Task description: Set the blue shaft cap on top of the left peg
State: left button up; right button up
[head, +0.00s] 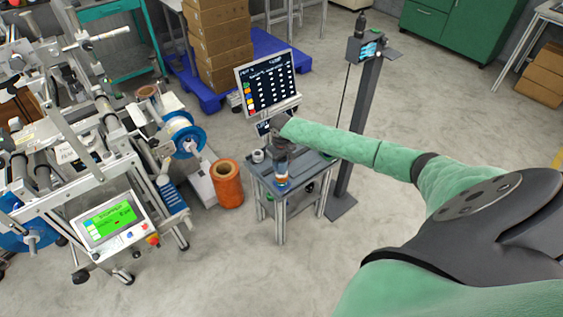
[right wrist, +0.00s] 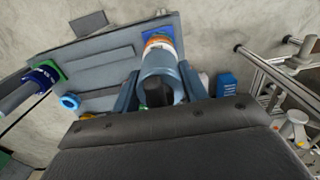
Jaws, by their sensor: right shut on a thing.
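My right gripper (head: 282,158) is over the small grey table, at the end of my green-sleeved arm. In the right wrist view its two fingers (right wrist: 158,92) are closed on a blue-grey cylindrical thing (right wrist: 163,68); I cannot tell for sure whether this is the blue shaft cap. Its far end lines up with an orange-and-white band (right wrist: 158,42) by a blue square pad (right wrist: 152,34). A grey peg (right wrist: 14,99) with a dark blue collar (right wrist: 42,76) stands on a green pad at the wrist view's left. My left gripper is not in view.
An orange roll (head: 228,186) and a reel machine (head: 110,170) are to the left. A dark post (head: 360,130) is to the right.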

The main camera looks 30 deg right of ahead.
jog(key=shift+f, duration=0.55)
dwell(0.4)
jog(key=o, duration=1.2)
jog(key=shift+r, duration=0.1)
jog(key=shift+r+b, duration=0.75)
jog(key=shift+r, duration=3.05)
